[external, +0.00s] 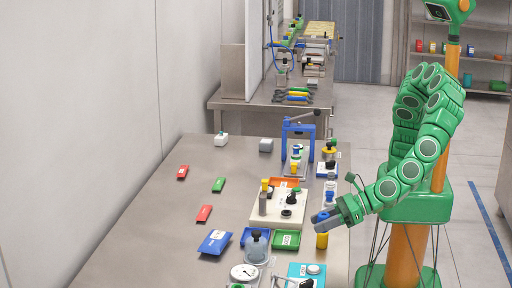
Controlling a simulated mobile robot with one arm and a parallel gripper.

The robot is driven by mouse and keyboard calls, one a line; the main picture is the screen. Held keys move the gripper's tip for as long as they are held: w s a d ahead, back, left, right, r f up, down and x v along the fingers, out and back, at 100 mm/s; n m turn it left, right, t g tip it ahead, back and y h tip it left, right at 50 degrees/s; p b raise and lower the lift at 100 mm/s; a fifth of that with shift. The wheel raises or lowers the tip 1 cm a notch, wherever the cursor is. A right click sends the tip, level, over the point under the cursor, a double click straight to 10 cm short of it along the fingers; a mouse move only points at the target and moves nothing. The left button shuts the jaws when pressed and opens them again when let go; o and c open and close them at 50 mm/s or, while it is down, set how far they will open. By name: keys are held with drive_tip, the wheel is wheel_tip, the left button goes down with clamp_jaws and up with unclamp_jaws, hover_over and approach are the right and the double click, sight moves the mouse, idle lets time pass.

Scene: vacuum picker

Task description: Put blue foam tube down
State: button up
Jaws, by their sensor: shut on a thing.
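My gripper (330,219) reaches in from the right over the table's right side. It is shut on a small blue piece (322,216), which looks like the blue foam tube. Only its top shows between the grey fingers, so its length and tilt are hard to tell. A yellow cylinder (322,241) appears just below the gripper in the picture. I cannot tell whether it touches the held piece. The grey table (150,235) lies under and to the left of the gripper.
A beige block with fittings (268,212) is left of the gripper. Blue and green trays (286,240), a glass vessel (256,246) and a dial gauge (243,272) are nearer. A blue frame (298,130) stands behind.

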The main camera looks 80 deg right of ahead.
drive_tip(key=w+d+r+m+h, duration=0.1)
drive_tip(key=w+d+m+h, duration=0.15)
drive_tip(key=w+d, duration=0.4)
drive_tip(key=w+d+m+h, duration=0.2)
drive_tip(key=w+d+h, duration=0.15)
drive_tip(key=w, duration=0.65)
drive_tip(key=w+d+r+m+h, duration=0.1)
drive_tip(key=w+d+m+h, duration=0.1)
drive_tip(key=w+d, duration=0.55)
drive_tip(key=w+d+r+m+g+h, duration=0.1)
drive_tip(key=w+d+m+g+h, duration=0.15)
drive_tip(key=w+d, duration=0.85)
drive_tip(key=w+d+m+g+h, duration=0.2)
drive_tip(key=w+d+m+h, duration=0.3)
drive_tip(key=d, duration=1)
drive_tip(key=shift+n+g+y, duration=0.25)
drive_tip(key=shift+n+y, duration=0.05)
drive_tip(key=shift+y, duration=0.25)
drive_tip(key=shift+w+a+f, duration=0.6)
drive_tip(key=shift+w+f, duration=0.9)
drive_tip(key=shift+w, duration=0.9)
drive_tip(key=shift+w+a+f, duration=0.65)
drive_tip(key=shift+w+f, duration=0.9)
drive_tip(key=shift+w, duration=0.85)
drive_tip(key=shift+w+a+f, duration=0.6)
drive_tip(key=shift+w+f, duration=0.9)
drive_tip(key=shift+w, duration=0.9)
